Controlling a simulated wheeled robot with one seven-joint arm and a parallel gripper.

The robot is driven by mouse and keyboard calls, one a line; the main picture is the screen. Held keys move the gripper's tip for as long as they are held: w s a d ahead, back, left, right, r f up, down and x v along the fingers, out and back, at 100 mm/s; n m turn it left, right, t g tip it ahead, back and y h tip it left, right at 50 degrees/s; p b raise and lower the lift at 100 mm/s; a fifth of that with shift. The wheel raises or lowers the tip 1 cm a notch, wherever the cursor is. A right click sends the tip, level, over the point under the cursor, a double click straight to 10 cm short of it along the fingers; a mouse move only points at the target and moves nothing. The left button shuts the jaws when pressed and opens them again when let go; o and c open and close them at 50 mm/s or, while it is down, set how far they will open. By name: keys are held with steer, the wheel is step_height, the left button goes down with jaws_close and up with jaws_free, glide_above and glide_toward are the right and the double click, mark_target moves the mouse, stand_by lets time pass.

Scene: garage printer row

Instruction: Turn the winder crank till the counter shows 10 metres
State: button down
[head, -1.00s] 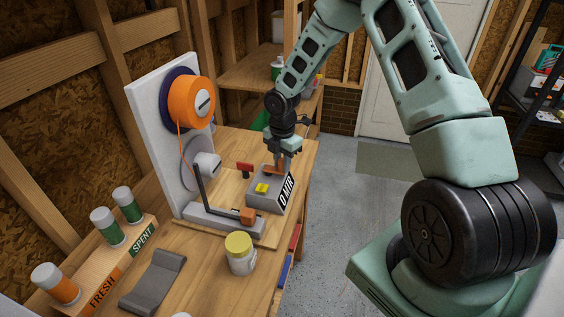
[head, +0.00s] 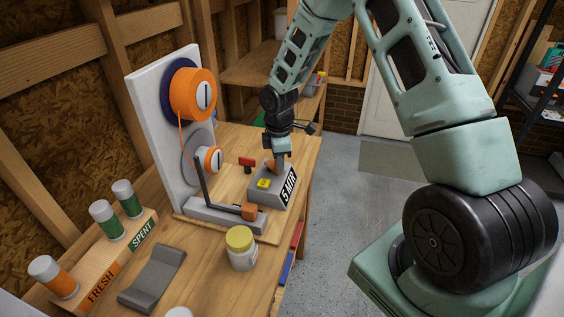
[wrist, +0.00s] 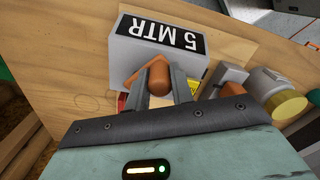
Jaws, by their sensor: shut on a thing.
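The winder counter box (head: 283,190) is a grey block on the wooden base, and its label reads "5 MTR" in the head view. The label (wrist: 159,36) reads the same, upside down, in the wrist view. My gripper (wrist: 160,85) is shut on the orange crank handle (wrist: 158,74) at the box. In the head view the handle (head: 272,166) is partly hidden by my gripper. The large orange spool (head: 192,94) hangs on the white upright panel. An orange strand runs down from it to the lower spool (head: 208,158), which shows some orange winding.
A yellow-lidded jar (head: 241,248) stands near the table's front edge. A rack with FRESH and SPENT labels (head: 120,258) holds several cans at the left. A red-topped part (head: 247,162) stands beside the box.

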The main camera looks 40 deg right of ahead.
mark_target(266, 162)
steer(key=c, duration=2.2)
jaws_free()
steer(key=m, duration=0.2)
steer(key=a+m+b, duration=0.1)
steer(key=a+m, duration=0.1)
steer(key=m, duration=0.1)
steer(key=shift+w+a+m+b, duration=0.15)
steer(key=shift+w+m+b, duration=0.1)
steer(key=shift+m+b, duration=0.1)
steer(key=shift+w+a+m+b, duration=0.15)
steer(key=shift+w+a+m, duration=0.05)
steer(key=shift+m, duration=0.6)
steer(key=shift+w+a+m+b, duration=0.2)
steer(key=shift+a+m, duration=0.05)
steer(key=shift+m, duration=0.6)
steer(key=shift+w+a+m+b, duration=0.15)
steer(key=shift+w+a+m, duration=0.05)
steer(key=shift+m, duration=0.6)
steer(key=c, duration=1.2)
jaws_free()
steer(key=shift+r, duration=0.1)
step_height(266, 162, up, 17)
steer(key=b, duration=0.2)
steer(key=shift+r+b, duration=0.15)
steer(key=shift+b, duration=0.25)
steer(key=shift+a, duration=0.1)
